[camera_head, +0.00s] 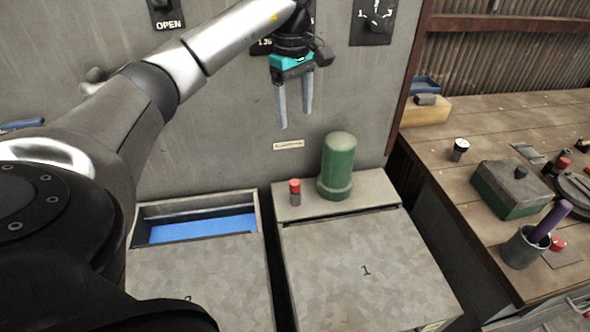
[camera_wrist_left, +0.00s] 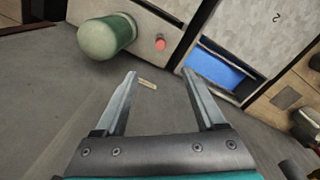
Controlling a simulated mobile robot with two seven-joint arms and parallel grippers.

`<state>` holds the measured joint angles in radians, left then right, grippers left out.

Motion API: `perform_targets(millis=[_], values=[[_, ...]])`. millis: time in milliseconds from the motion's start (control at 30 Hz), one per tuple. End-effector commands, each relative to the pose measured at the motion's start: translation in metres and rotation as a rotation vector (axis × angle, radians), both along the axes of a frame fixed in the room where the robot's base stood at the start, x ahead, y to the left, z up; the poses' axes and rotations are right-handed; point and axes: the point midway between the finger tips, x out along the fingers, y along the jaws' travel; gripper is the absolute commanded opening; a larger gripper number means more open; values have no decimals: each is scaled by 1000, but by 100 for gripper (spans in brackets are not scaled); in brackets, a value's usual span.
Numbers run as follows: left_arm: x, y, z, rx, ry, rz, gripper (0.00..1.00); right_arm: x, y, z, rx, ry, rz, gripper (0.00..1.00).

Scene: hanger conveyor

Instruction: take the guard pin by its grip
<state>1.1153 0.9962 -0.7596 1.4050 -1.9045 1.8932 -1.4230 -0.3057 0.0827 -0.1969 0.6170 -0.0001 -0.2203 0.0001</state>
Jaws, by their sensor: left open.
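A small upright pin with a red top and a grey lower part (camera_head: 295,192), which looks like the guard pin, stands on the back ledge of the box marked 1. Its red top shows in the left wrist view (camera_wrist_left: 160,44), beyond and between the fingertips. My left gripper (camera_head: 295,118) is open and empty, fingers pointing down in front of the grey panel. It appears above the pin in the head view, clearly apart from it. Its fingers also show in the left wrist view (camera_wrist_left: 160,76). My right gripper is not in view.
A green domed cylinder (camera_head: 338,165) stands just right of the pin. An open compartment with a blue inside (camera_head: 205,229) lies to the left. A wooden bench (camera_head: 490,130) at right holds a green-grey box (camera_head: 511,189) and a cup (camera_head: 524,248).

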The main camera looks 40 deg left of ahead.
Motion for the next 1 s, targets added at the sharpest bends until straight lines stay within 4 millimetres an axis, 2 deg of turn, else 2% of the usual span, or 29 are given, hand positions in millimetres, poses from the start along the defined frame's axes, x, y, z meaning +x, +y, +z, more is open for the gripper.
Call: perform_targets(millis=[33, 100, 300, 567, 900, 1000], values=[[0, 0, -24, 0, 0, 0, 72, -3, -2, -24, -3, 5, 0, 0], [0, 0, -39, 0, 0, 1, 72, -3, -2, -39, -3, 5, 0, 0], [0, 0, -71, 0, 0, 1, 72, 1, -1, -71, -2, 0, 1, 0], [0, 0, -87, 0, 1, 1, 72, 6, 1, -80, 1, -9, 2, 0], [2, 0, -155, -1, 5, 1, 72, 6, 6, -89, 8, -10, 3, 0], [3, 0, -169, -1, 3, 0, 72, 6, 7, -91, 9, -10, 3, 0]])
